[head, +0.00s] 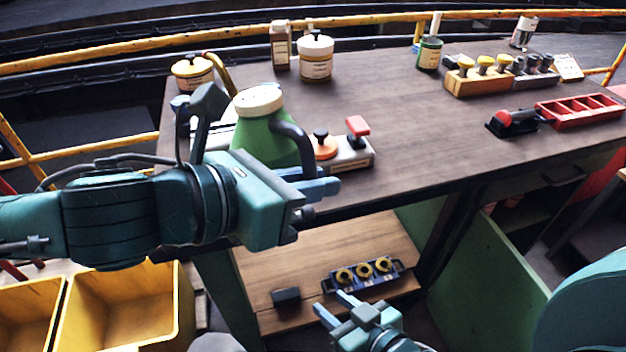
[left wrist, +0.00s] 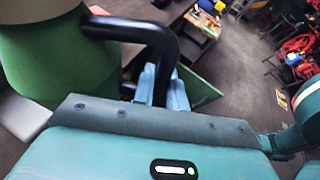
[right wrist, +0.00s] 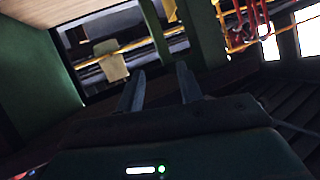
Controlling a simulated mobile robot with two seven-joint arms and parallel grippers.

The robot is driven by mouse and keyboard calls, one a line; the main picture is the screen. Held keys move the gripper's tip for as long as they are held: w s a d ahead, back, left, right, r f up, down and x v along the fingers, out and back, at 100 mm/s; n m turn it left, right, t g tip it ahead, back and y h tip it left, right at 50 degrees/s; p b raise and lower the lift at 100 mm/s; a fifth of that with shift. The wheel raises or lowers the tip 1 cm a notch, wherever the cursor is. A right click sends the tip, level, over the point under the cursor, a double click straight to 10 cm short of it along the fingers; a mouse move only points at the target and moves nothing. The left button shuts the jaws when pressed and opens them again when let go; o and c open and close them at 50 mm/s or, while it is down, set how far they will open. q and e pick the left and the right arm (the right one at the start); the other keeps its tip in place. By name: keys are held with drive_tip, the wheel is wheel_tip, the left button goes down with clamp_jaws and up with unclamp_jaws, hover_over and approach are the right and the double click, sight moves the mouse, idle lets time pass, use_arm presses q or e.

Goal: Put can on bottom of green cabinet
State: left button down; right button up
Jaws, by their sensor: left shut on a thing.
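A green can (head: 262,140) with a cream lid and a dark curved handle is above the left part of the tabletop; it also shows in the left wrist view (left wrist: 45,60). My left gripper (head: 318,187) is shut on its handle, and its fingers (left wrist: 163,88) show at the handle's lower end. The green cabinet (head: 490,268) is under the table, with its door open and a wooden bottom (head: 262,252). My right gripper (head: 335,308) is open and empty in front of the cabinet; its fingers (right wrist: 160,90) are apart.
On the cabinet bottom are a dark rack (head: 362,275) with brass-coloured rings and a small dark block (head: 286,297). The table (head: 400,125) holds jars, a switch-like device (head: 345,155), weight blocks and a red tray (head: 580,110). Yellow bins (head: 130,310) stand at lower left.

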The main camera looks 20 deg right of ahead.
use_arm(q)
drive_tip(key=shift+w+f, duration=0.1)
drive_tip(key=shift+f, duration=0.15)
drive_tip(key=shift+r, duration=0.1)
